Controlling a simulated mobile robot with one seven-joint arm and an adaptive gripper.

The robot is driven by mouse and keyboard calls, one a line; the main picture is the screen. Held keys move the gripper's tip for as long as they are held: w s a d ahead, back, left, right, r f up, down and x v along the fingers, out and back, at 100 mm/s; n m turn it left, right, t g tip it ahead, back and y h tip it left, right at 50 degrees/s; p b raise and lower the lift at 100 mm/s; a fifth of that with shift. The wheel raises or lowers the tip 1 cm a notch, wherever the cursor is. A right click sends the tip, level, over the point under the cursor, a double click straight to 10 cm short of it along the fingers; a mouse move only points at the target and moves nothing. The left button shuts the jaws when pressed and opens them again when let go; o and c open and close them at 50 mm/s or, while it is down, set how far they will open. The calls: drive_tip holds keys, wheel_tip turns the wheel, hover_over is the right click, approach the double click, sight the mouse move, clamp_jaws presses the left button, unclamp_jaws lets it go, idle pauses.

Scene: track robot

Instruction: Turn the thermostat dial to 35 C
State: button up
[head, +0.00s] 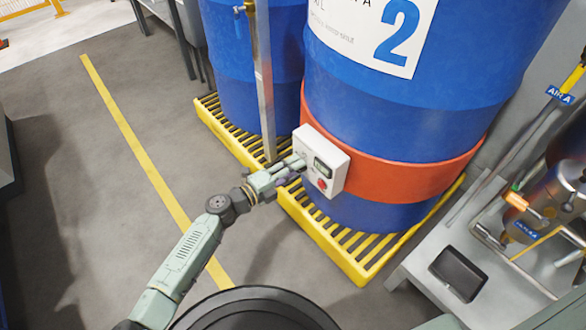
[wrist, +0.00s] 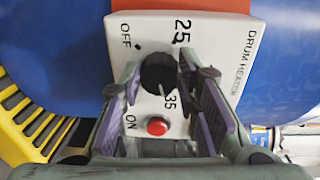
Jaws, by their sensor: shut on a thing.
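The thermostat dial (wrist: 158,73) is a round black knob on the white drum heater box (wrist: 205,30). Its face shows the marks OFF, 25 and 35; a short white line at the dial's lower edge points close to the 35 mark. My gripper (wrist: 159,80) is shut on the dial, one purple-padded finger on each side. In the head view my gripper (head: 298,163) reaches the left part of the box (head: 337,158) and hides the dial. A red button (wrist: 157,126) sits below the dial, by the word ON.
The box is mounted on an orange band (head: 400,178) around a blue drum (head: 370,100). The drums stand on a yellow slatted pallet (head: 345,255). A grey post (head: 265,90) rises just left of the box. A bench with a black tray (head: 458,273) stands right. Floor at left is clear.

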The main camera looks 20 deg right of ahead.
drive_tip(key=shift+s, duration=0.1)
drive_tip(key=o, duration=1.2)
drive_tip(key=shift+c, duration=0.2)
drive_tip(key=shift+a, duration=0.1)
drive_tip(key=v, duration=1.1)
drive_tip(key=shift+a, duration=0.4)
drive_tip(key=shift+s+r, duration=0.1)
drive_tip(key=shift+s, duration=0.05)
